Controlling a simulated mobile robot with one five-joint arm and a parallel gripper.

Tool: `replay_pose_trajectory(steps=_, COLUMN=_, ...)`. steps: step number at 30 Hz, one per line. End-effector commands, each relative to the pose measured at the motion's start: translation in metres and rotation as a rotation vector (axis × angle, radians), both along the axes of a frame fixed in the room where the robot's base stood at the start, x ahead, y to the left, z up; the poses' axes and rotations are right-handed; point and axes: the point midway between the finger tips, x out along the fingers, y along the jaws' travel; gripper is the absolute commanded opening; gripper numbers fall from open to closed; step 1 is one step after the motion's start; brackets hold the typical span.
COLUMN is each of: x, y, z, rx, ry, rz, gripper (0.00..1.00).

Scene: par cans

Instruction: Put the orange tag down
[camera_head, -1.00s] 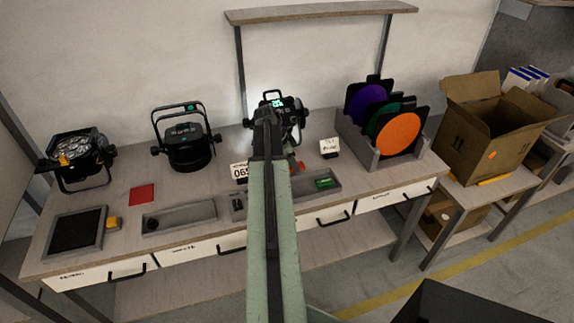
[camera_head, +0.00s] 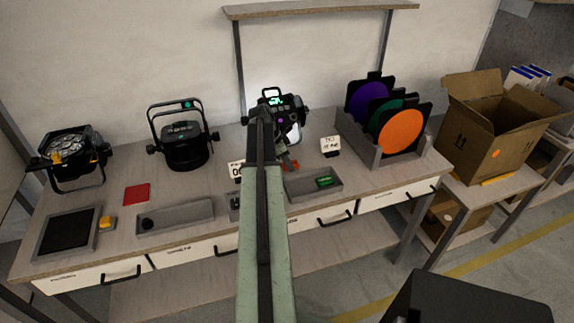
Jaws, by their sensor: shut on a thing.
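My arm reaches up the middle of the head view and hides much of my gripper (camera_head: 284,155), which is over the bench in front of the middle lamp. A small orange-red piece shows at its end, taken to be the orange tag (camera_head: 289,164); its outline is too small to make out. My gripper is shut on it. I cannot tell whether the tag touches the bench. The middle lamp (camera_head: 295,104) is black with a lit green display and stands close behind, partly hidden by my arm.
Two more lamps stand left, one (camera_head: 183,144) with a green mark, one (camera_head: 72,150) with an orange-yellow piece. A red square (camera_head: 136,195), grey trays (camera_head: 176,217) and a rack of coloured discs (camera_head: 385,155) share the bench (camera_head: 110,225). A cardboard box (camera_head: 486,135) stands right.

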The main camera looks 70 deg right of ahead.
Motion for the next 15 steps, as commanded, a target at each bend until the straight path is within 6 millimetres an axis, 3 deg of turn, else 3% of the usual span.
replay_pose_trajectory(steps=1, x=-0.0004, y=-0.0002, z=-0.0035, rx=0.000, ry=0.000, rz=-0.001, gripper=0.00)
replay_pose_trajectory(steps=2, x=-0.0006, y=-0.0004, z=-0.0033, rx=0.000, ry=0.000, rz=-0.001, gripper=0.38)
replay_pose_trajectory(steps=4, x=-0.0009, y=-0.0005, z=-0.0020, rx=0.000, ry=0.000, rz=-0.001, gripper=0.57)
replay_pose_trajectory(steps=15, x=-0.0015, y=-0.0007, z=0.0007, rx=0.000, ry=0.000, rz=-0.002, gripper=0.57)
